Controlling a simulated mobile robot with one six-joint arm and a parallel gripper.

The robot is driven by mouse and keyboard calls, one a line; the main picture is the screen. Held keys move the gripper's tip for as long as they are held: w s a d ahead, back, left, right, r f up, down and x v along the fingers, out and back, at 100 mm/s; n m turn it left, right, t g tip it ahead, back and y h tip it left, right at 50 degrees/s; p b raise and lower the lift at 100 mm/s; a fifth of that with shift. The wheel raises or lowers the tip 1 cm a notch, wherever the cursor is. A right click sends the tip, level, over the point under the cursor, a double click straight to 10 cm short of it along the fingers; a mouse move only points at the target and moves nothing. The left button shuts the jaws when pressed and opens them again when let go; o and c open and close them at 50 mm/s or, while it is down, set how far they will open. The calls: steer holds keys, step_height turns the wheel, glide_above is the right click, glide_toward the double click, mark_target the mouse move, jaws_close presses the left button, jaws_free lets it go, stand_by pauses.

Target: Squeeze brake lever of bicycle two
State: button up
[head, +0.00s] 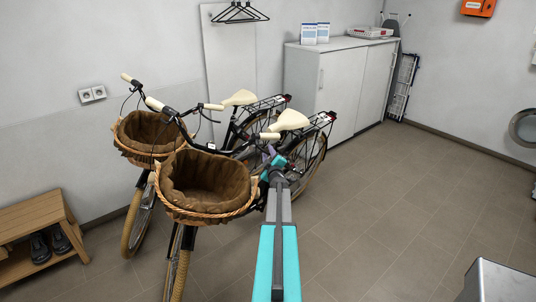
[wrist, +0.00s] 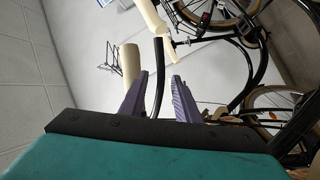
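Two black bicycles with cream grips and brown-lined wicker baskets stand side by side; I see no number on them. The nearer basket (head: 205,185) partly covers the farther one (head: 150,137). My gripper (head: 268,153) is at the right handlebar end of the nearer bicycle, by its cream grip (head: 270,136). In the wrist view, my gripper's purple fingers (wrist: 158,98) are apart. A thin, curved black bar, apparently the brake lever (wrist: 158,75), stands between them without clear contact. A cream grip (wrist: 130,65) shows behind the left finger. In the head view the lever is too small to make out.
A grey-white cabinet (head: 343,85) stands behind the bicycles. A wooden shoe bench (head: 30,225) is at lower left. Cream saddles (head: 289,120) are close behind my gripper. The tiled floor (head: 420,200) at right is clear. A metal-topped box (head: 500,284) is at lower right.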

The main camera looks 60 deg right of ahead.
stand_by(0.3)
jaws_close()
steer(key=shift+w, duration=0.1)
